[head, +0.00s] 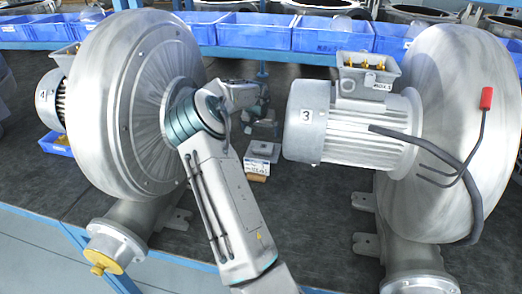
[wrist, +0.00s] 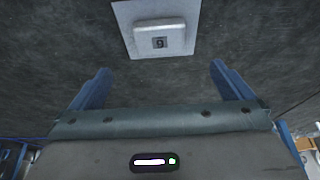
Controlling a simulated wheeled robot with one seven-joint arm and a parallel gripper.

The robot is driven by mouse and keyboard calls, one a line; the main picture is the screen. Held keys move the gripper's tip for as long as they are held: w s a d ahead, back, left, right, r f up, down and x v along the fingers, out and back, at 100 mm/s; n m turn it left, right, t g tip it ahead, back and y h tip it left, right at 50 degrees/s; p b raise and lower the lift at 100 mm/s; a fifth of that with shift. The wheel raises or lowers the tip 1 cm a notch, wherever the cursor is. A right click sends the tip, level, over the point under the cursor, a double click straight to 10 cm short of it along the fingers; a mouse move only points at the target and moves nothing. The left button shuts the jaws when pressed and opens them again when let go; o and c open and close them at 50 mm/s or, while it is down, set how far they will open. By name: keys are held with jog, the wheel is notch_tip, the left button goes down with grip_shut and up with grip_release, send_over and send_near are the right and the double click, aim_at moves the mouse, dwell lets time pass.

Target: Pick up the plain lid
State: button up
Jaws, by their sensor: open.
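A pale grey lid (wrist: 122,20), a flat square plate, lies on the dark bench top in the wrist view. It has a raised rounded block in its middle with a small dark number tag. A grey plate that looks like this lid also shows in the head view (head: 263,148), between the two blowers. My gripper (wrist: 160,78) is open and empty. Its two blue fingers are apart, and the lid is beyond their tips, centred between them in the picture. In the head view my gripper is small, dark and partly hidden behind my arm.
A blower (head: 133,100) marked 4 stands left, and another with a motor (head: 345,125) marked 3 stands right. A white label card (head: 257,166) stands in front of the lid. Blue bins (head: 255,32) line the back. The bench around the lid is clear in the wrist view.

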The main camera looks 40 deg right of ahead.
send_over(263, 146)
jog(key=s+a, duration=0.2)
jog(key=f, duration=0.5)
jog(key=shift+s+d+f+p, duration=0.15)
jog(key=shift+s+f+p, duration=0.05)
jog(key=shift+f+p, duration=0.1)
jog(key=shift+a+p+x, duration=0.2)
jog(key=shift+p+x, duration=0.5)
jog(key=shift+x, duration=2.45)
jog(key=shift+w, duration=0.15)
jog(key=c, duration=1.1)
